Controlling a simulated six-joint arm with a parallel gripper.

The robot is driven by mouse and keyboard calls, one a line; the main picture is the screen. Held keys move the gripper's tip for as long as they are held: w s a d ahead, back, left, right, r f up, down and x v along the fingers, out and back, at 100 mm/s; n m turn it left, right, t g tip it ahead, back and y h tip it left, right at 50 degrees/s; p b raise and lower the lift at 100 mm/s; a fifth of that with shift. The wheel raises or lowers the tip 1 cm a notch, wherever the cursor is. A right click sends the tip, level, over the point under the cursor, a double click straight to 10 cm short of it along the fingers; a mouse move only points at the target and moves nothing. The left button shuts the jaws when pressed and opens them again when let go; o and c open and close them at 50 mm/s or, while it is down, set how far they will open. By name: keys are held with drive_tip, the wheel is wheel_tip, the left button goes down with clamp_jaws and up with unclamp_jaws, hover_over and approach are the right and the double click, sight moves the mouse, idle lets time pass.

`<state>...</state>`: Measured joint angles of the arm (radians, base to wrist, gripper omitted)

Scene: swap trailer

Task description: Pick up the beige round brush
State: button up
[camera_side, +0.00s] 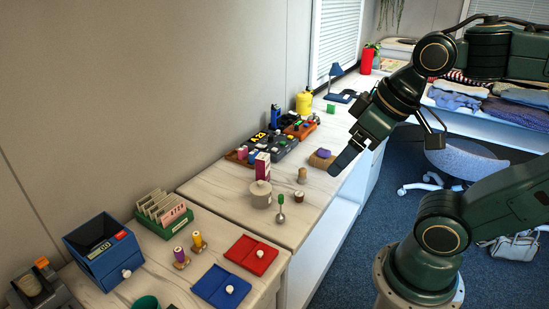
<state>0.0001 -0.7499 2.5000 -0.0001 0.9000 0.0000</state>
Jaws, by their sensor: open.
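A small beige round piece (302,175), which looks like the brush, stands on the pale wooden counter near its front edge; its bristles are too small to make out. My gripper (340,166) is above the counter's front edge, up and to the right of the beige piece in the picture. It points down and to the left, is open, and appears to hold nothing. The gap between its fingers is hard to see from this side. It is apart from the beige piece.
Close by are a tan block with a purple piece on top (322,158), a small brown-and-white jar (300,194), a green-topped stand (281,209) and a lidded beige pot (260,194). Red (246,256) and blue (221,287) trays lie nearer. Dark trays (275,147) line the wall.

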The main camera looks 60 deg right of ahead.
drive_tip(key=c, duration=0.5)
drive_tip(key=w+d+r+m+g, duration=0.15)
drive_tip(key=w+d+m, duration=0.3)
drive_tip(key=w, duration=0.55)
drive_tip(key=m+g, duration=0.4)
drive_tip(key=m, duration=0.8)
hover_over(303, 169)
wheel_tip(303, 169, down, 22)
drive_tip(key=shift+d+f, duration=0.1)
drive_tip(key=shift+f, duration=4)
